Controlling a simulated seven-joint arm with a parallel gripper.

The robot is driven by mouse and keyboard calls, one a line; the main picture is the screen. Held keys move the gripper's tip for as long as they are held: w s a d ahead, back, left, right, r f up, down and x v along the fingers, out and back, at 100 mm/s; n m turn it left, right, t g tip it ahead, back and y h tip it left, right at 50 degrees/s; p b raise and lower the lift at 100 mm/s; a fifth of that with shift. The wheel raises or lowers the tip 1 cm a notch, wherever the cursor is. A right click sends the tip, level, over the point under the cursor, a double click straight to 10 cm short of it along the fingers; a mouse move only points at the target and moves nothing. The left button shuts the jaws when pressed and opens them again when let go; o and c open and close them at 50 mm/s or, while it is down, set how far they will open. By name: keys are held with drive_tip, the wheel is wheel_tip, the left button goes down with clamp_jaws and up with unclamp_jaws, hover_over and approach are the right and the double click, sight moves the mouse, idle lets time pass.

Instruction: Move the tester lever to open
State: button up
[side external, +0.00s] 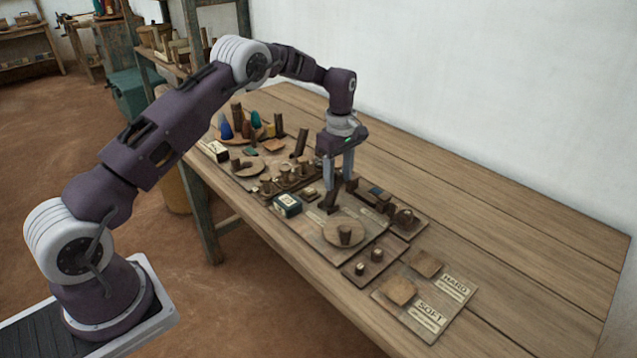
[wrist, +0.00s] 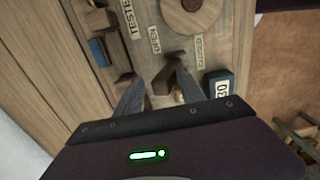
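The tester lever (wrist: 165,78) is a dark brown wooden piece on the tester board (wrist: 222,38). In the wrist view it stands between the OPEN label (wrist: 155,40) and the CLOSED label (wrist: 200,50). My gripper (wrist: 159,75) points down with its fingers apart, one on each side of the lever. I cannot tell whether either finger touches it. In the side view my gripper (side external: 338,183) is low over the board, with a dark wooden piece (side external: 331,199), apparently the lever, at its fingertips. The lever's base is partly hidden.
A round wooden disc with a peg (side external: 344,233) is just in front of the gripper. A small dark numbered box (side external: 287,205) stands to the left. A rack of wooden pieces (side external: 403,218) is close on the right. HARD and SOFT pads (side external: 400,291) lie nearer; the right of the table is clear.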

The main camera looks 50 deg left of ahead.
drive_tip(key=shift+r, duration=3.2)
drive_tip(key=s+d+r+m+t, duration=0.2)
drive_tip(key=s+d+r+m, duration=0.25)
drive_tip(key=s+r, duration=0.5)
drive_tip(key=s+d+r+m+t, duration=0.1)
drive_tip(key=s+d+r+m, duration=0.3)
drive_tip(key=s+r, duration=0.6)
drive_tip(key=s+d+f+m+t, duration=0.1)
drive_tip(key=s+m, duration=0.3)
drive_tip(key=s, duration=0.5)
drive_tip(key=s+d+f+m+t, duration=0.1)
drive_tip(key=s+m, duration=0.4)
drive_tip(key=s, duration=0.5)
drive_tip(key=shift+s+f+t, duration=0.3)
drive_tip(key=shift+f, duration=0.05)
